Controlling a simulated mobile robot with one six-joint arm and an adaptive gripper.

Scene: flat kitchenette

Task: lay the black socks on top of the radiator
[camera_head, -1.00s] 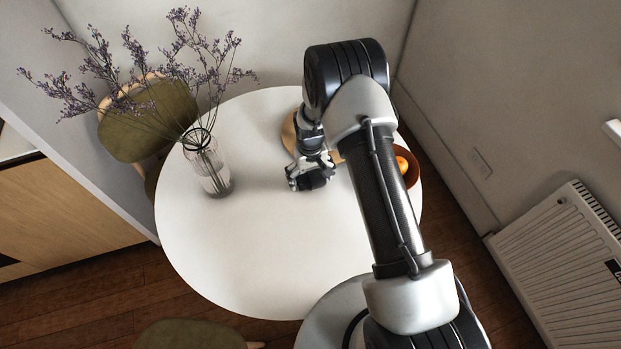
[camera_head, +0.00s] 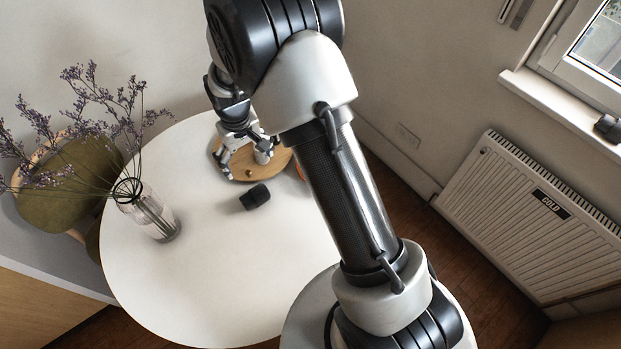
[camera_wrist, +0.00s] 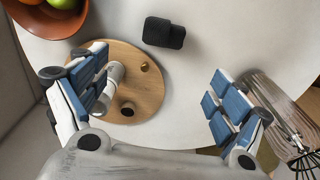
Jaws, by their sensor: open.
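A small black bundle, which looks like the black socks (camera_head: 255,196), lies on the white round table just in front of the wooden board. It also shows in the wrist view (camera_wrist: 164,33), at the top middle, apart from the fingers. My gripper (camera_head: 246,158) is open and empty above the wooden board, behind the bundle. In the wrist view its two blue-padded fingers (camera_wrist: 155,98) are spread wide. The white radiator (camera_head: 530,215) is on the wall at the right, with a black label reading COLD. Its slotted top looks bare.
The table (camera_head: 190,280) holds a glass vase (camera_head: 150,215) of tall purple sprigs at the left. The round wooden board (camera_wrist: 150,110) carries small items beside an orange fruit bowl (camera_wrist: 45,22). A dark object (camera_head: 607,128) sits on the windowsill above the radiator.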

